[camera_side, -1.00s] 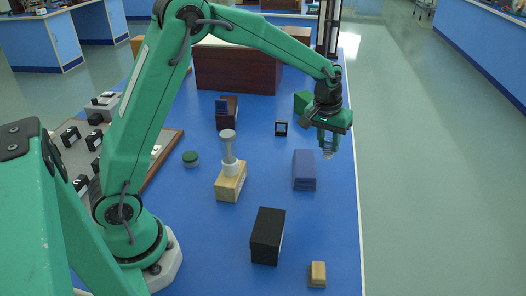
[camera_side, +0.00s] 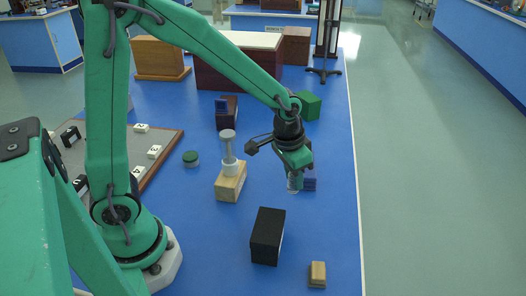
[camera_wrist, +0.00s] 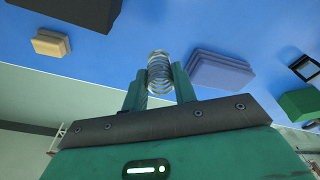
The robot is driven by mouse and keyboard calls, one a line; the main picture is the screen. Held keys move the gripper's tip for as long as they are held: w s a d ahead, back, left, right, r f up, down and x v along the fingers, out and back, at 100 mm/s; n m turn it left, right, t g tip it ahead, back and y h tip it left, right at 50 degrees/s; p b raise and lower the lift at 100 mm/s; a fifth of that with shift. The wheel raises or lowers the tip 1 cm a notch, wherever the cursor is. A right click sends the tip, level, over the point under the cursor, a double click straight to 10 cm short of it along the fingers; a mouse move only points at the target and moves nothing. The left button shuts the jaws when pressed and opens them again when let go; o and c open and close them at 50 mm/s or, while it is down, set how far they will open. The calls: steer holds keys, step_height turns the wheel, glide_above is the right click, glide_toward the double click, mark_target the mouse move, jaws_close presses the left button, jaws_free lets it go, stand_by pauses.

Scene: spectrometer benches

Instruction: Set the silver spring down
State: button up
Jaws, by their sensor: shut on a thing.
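The silver spring (camera_wrist: 159,68) is a wire coil held between the two fingers of my gripper (camera_wrist: 160,84) in the wrist view. In the side view my gripper (camera_side: 297,174) is low over the right part of the blue bench, and the spring (camera_side: 293,185) shows faintly at its fingertips. I cannot tell whether the spring's lower end touches the bench. A blue-purple block (camera_side: 310,183) is just right of the gripper and partly hidden by it; it also shows right of the spring in the wrist view (camera_wrist: 220,72).
A black box (camera_side: 267,236) and a small wooden block (camera_side: 317,273) stand nearer the front. A wooden block (camera_side: 230,183) bearing a grey post (camera_side: 228,147) is to the left. A green block (camera_side: 308,106) is behind. The blue bench top (camera_side: 325,222) is clear before the gripper.

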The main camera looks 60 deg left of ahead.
mark_target(289, 175)
steer(key=shift+f, duration=4)
steer(key=shift+f, duration=0.15)
steer(key=o, duration=0.9)
steer(key=shift+o, duration=0.2)
steer(key=r, duration=0.3)
steer(key=s+r, duration=0.1)
steer(key=r, duration=0.6)
steer(key=shift+s+a+r, duration=0.15)
steer(key=shift+s+r, duration=0.35)
steer(key=shift+r, duration=0.6)
